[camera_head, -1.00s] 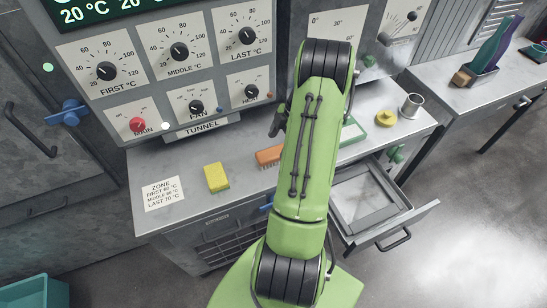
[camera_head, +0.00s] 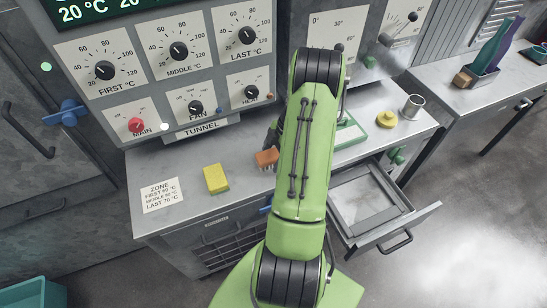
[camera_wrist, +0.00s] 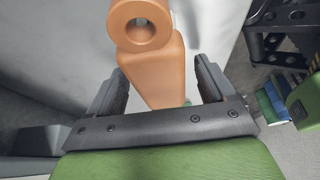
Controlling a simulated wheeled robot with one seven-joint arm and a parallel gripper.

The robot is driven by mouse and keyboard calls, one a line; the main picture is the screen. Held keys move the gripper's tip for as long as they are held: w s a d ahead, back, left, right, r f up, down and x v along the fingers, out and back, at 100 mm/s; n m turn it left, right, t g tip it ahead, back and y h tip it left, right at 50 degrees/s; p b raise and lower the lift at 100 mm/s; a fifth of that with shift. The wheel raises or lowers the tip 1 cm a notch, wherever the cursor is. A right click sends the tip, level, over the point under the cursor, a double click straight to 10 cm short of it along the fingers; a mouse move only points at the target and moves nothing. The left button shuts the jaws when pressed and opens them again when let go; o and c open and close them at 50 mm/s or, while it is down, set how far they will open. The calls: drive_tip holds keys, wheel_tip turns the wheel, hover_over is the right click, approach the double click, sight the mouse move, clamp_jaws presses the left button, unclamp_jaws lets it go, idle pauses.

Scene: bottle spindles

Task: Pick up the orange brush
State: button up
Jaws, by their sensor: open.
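The orange brush (camera_head: 267,158) is on the grey bench top, right of the yellow block, with its bristle side toward the front. Part of it is close to or behind my green arm in the head view. In the wrist view the orange brush (camera_wrist: 155,75) shows a round end with a hole, and its body runs down between my fingers. My gripper (camera_wrist: 160,78) is open, one finger on each side of the brush, with gaps visible. In the head view my gripper (camera_head: 273,134) is a dark shape just behind the brush, mostly hidden by my arm.
A yellow block (camera_head: 216,179) and a label card (camera_head: 162,195) lie to the left. A green-edged tray (camera_head: 349,133), a yellow knob-like piece (camera_head: 386,119) and a metal cup (camera_head: 412,107) stand to the right. An open drawer (camera_head: 372,200) juts out in front. The control panel (camera_head: 165,75) rises behind.

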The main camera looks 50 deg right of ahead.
sight(273, 153)
drive_tip(key=shift+f, duration=0.1)
drive_tip(key=shift+c, duration=0.5)
drive_tip(key=c, duration=1)
drive_tip(key=shift+r+p, duration=0.4)
wheel_tip(273, 153, up, 10)
drive_tip(key=shift+f+p, duration=0.1)
drive_tip(key=shift+p, duration=0.5)
